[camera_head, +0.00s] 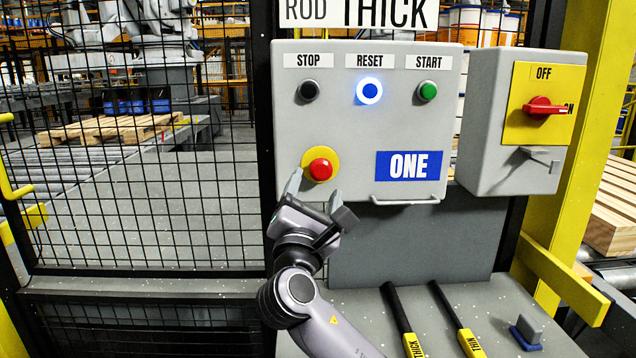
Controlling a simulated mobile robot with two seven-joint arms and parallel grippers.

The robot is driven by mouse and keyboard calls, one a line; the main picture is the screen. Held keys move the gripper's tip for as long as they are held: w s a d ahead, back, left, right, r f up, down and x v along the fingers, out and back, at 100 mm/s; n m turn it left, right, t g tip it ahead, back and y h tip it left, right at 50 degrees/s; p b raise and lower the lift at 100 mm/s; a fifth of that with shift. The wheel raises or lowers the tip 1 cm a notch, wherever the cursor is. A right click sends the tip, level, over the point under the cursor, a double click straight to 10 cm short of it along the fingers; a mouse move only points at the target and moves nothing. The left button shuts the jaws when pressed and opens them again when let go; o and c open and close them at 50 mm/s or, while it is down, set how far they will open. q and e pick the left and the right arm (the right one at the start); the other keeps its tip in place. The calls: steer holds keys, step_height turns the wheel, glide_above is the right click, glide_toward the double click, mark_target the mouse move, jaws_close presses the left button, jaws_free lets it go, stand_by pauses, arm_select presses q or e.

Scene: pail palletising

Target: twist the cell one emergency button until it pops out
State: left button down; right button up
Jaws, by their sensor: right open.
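The emergency button (320,169) is a red knob on a yellow round plate, at the lower left of the grey control box (430,100) labelled ONE. My right gripper (318,190) is just below the button, its fingers pointing up towards it. The fingers are apart, one at the left and one at the right, with nothing between them. The left fingertip overlaps the yellow plate's lower left edge in the picture; I cannot tell whether it touches. The red knob is fully visible. My left gripper is not in view.
The box also carries a black STOP button (308,91), a lit blue RESET button (369,91), a green START button (427,92) and a handle (404,201). A switch box (515,125) stands to the right. Two black-and-yellow tools (404,320) lie below. Mesh fence (150,220) fills the left.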

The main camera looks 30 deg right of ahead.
steer(key=v, duration=0.3)
stand_by(0.5)
steer(key=s+f+m+g+y, duration=0.2)
steer(key=f+y, duration=0.1)
steer(key=f, duration=0.5)
steer(key=s+f+m+g+y, duration=0.1)
steer(key=s+f+m+y, duration=0.1)
steer(key=f, duration=0.5)
steer(key=s+f+m+g+y, duration=0.2)
steer(key=s+f+m+y, duration=0.1)
steer(key=f, duration=0.5)
steer(key=shift+s+f+m+g+y, duration=0.3)
steer(key=shift+s+f+m, duration=0.05)
steer(key=shift+s+m, duration=0.35)
steer(key=s+a+f+m+g+y, duration=0.3)
steer(key=s+f+m, duration=0.25)
steer(key=s, duration=0.45)
steer(key=s+a+f+m+g+y, duration=0.35)
steer(key=s+f+m, duration=0.2)
steer(key=s, duration=0.45)
steer(key=w+a+f+n+t+y+p, duration=0.1)
steer(key=w+a+f+t+y+p, duration=0.1)
steer(key=w+f+t+p, duration=0.2)
steer(key=w+t, duration=0.3)
steer(key=shift+w+a+f+p, duration=0.15)
steer(key=shift+a+f+p, duration=0.05)
steer(key=shift+f+p, duration=0.2)
